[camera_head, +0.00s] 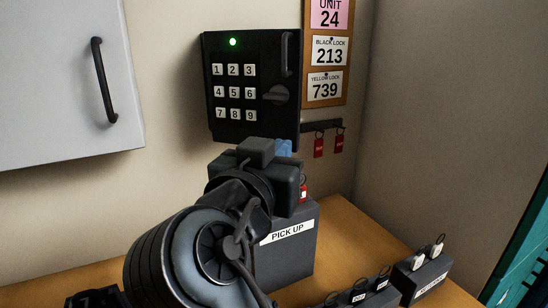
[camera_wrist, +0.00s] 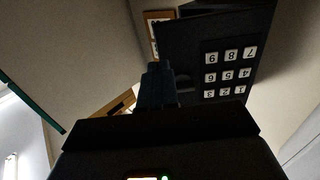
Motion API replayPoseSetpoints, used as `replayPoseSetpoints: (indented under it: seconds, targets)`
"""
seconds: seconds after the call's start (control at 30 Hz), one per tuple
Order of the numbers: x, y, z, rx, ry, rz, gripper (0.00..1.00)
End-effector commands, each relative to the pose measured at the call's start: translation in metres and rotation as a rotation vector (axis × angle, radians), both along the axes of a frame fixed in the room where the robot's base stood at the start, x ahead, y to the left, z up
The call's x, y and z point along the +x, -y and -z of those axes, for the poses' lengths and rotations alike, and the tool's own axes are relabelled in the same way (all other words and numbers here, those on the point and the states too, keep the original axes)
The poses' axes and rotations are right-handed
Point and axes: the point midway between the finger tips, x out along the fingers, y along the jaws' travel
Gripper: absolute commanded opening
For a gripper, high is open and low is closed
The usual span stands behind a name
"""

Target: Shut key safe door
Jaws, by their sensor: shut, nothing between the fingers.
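The key safe (camera_head: 240,118) is a dark box on the wall with a white-numbered keypad, a lit green lamp, a round knob and an upright handle at right. Its front door also shows upside down in the wrist view (camera_wrist: 185,40). Whether the door is flush or slightly ajar I cannot tell for sure. My gripper (camera_head: 284,147) is at the door's lower right corner, its blue fingers partly hidden behind my wrist. In the wrist view the fingers (camera_wrist: 157,75) are together and empty, with the door's handle side close beyond them. Contact is unclear.
A dark PICK UP box (camera_head: 290,255) stands on the wooden counter (camera_head: 345,235) below. Red key tags hang on a hook rail (camera_head: 322,126) right of the safe. A pale cabinet (camera_head: 55,70) is at left. Small key blocks (camera_head: 420,275) stand at front right.

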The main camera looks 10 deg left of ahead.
Motion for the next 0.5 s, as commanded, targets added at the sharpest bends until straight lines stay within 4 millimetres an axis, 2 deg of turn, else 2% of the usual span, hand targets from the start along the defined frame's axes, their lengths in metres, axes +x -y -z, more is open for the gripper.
replayPoseSetpoints:
  seconds: [0.1,0.2,0.33,0.5]
  targets:
    - [0.022,0.006,-0.003,-0.002,0.0,0.004,0.0]
    - [0.036,0.008,-0.003,-0.001,0.0,0.002,0.0]
    - [0.049,0.01,-0.002,-0.002,0.0,0.002,0.0]
    - [0.055,0.011,0.0,0.0,0.0,-0.001,0.0]
